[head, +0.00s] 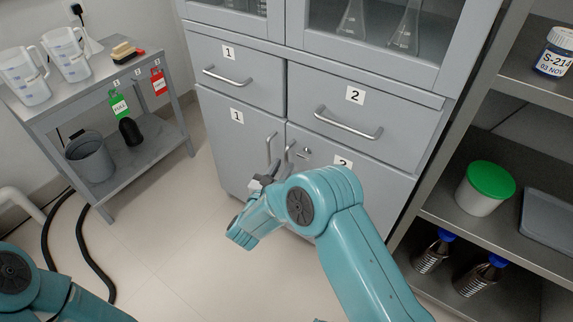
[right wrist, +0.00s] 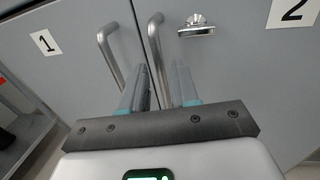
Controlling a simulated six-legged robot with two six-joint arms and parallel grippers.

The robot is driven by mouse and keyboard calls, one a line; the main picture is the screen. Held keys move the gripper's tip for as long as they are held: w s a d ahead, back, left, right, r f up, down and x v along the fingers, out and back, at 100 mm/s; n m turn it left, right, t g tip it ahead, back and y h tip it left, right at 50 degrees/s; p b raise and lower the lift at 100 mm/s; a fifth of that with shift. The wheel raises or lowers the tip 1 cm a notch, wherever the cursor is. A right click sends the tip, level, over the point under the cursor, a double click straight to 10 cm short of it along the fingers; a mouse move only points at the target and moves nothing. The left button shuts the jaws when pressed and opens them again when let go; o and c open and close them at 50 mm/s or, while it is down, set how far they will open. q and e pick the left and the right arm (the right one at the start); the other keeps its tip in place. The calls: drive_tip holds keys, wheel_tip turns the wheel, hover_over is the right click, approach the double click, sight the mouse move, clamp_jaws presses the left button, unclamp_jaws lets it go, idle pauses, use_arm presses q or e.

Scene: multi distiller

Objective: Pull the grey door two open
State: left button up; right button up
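Grey door two (right wrist: 240,80) is the lower right cabinet door, marked with a "2". It looks shut, level with door one (head: 232,150) on its left. Its upright bar handle (right wrist: 155,40) stands by the seam between the doors, beside the handle of door one (right wrist: 108,52). My right gripper (right wrist: 159,75) is at door two's handle, with one finger on each side of the bar. The fingers are apart, and I see no clear grip on it. In the head view my right arm hides much of door two. My left gripper is out of view.
Drawers one (head: 237,75) and two (head: 365,122) are above the doors. A metal shelf unit (head: 440,210) stands close on the right. A grey cart (head: 155,100) stands at the left. The floor (head: 185,215) before door one is clear.

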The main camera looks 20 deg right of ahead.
sight(286, 162)
drive_tip(key=shift+x, duration=1.75)
drive_tip(key=shift+c, duration=0.3)
clamp_jaws()
drive_tip(key=shift+b, duration=0.3)
